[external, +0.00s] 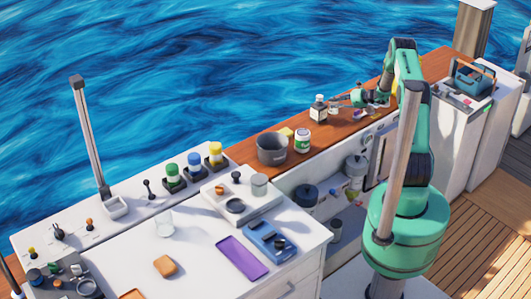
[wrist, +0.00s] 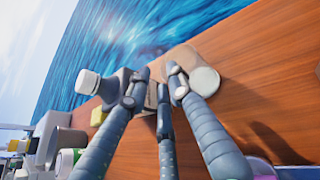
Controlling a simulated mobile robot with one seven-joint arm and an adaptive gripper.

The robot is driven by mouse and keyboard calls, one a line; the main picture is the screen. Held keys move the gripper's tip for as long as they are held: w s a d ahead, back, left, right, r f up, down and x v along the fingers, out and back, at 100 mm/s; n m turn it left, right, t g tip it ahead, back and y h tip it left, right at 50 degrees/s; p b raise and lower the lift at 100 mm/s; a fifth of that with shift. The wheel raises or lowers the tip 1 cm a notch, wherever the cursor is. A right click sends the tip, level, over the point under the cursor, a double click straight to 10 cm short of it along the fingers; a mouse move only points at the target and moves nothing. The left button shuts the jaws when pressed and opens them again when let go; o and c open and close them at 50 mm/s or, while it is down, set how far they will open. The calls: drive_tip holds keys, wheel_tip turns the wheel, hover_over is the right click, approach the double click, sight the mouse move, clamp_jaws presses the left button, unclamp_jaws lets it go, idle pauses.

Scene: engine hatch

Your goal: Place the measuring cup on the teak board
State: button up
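My gripper (external: 338,103) is low over the wooden counter, beside a dark bottle with a white cap (external: 319,108). In the wrist view, its fingers (wrist: 158,72) converge with small gaps between their tips. A tan piece with a pale round face (wrist: 205,81) is by the right fingertip; I cannot tell whether it is held or is the measuring cup. A clear cup-like vessel (external: 164,224) stands on the white counter and may be the measuring cup. A small brown slab (external: 165,266) lies in front of it; I cannot tell whether this is the teak board.
A grey pot (external: 272,148), a white-and-green jar (external: 302,140) and a yellow block (external: 286,132) stand on the wooden counter left of my gripper. A purple mat (external: 242,257) and blue tray (external: 270,241) lie on the white counter. Water lies beyond the counter edge.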

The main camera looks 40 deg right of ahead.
drive_tip(key=shift+r, duration=0.1)
idle(0.3)
drive_tip(key=shift+s+d+r, duration=0.2)
drive_tip(key=shift+s+r, duration=0.1)
drive_tip(key=shift+s, duration=0.2)
drive_tip(key=p+v, duration=0.2)
drive_tip(key=v, duration=0.8)
drive_tip(key=shift+s, duration=0.4)
drive_tip(key=shift+r, duration=0.15)
